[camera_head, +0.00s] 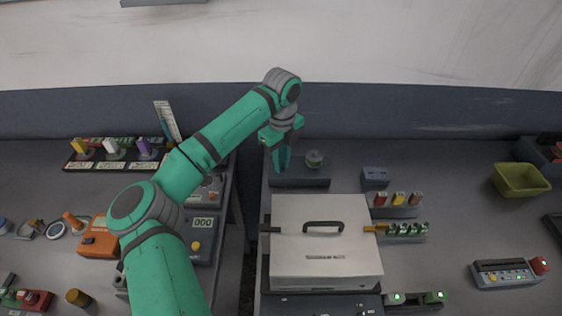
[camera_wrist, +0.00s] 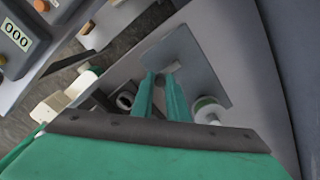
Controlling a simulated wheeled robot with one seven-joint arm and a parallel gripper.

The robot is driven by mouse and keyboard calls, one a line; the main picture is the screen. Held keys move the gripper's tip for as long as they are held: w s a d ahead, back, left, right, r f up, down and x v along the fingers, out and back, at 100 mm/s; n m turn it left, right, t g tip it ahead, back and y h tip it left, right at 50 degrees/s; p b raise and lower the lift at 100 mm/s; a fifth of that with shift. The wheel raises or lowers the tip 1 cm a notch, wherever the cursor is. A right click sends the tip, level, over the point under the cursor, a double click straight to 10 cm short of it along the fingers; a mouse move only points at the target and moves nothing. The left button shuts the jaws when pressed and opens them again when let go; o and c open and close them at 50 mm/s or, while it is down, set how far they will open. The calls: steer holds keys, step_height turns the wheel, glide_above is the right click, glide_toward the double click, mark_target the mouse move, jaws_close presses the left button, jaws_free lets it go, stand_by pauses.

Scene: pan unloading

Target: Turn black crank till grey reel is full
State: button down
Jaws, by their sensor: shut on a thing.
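My gripper (camera_head: 281,160) points down at the left end of a low dark grey base (camera_head: 312,183) on the right-hand bench. Its two green fingers are close together in the wrist view (camera_wrist: 163,82). They are shut on what seems to be the black crank, which the fingers mostly hide. A small round grey reel (camera_head: 314,158) stands at the right of the base, apart from the fingers. In the wrist view the reel (camera_wrist: 208,110) shows a pale face and a green band. How full it is cannot be told.
A large pale box (camera_head: 325,270) with a dark handle stands in front of the base. A small grey block (camera_head: 375,178) and coloured blocks stand to the right. A gap (camera_head: 249,230) separates the benches. A green bin (camera_head: 520,180) is far right.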

steer(key=shift+a+m, duration=0.1)
steer(key=shift+m, duration=0.2)
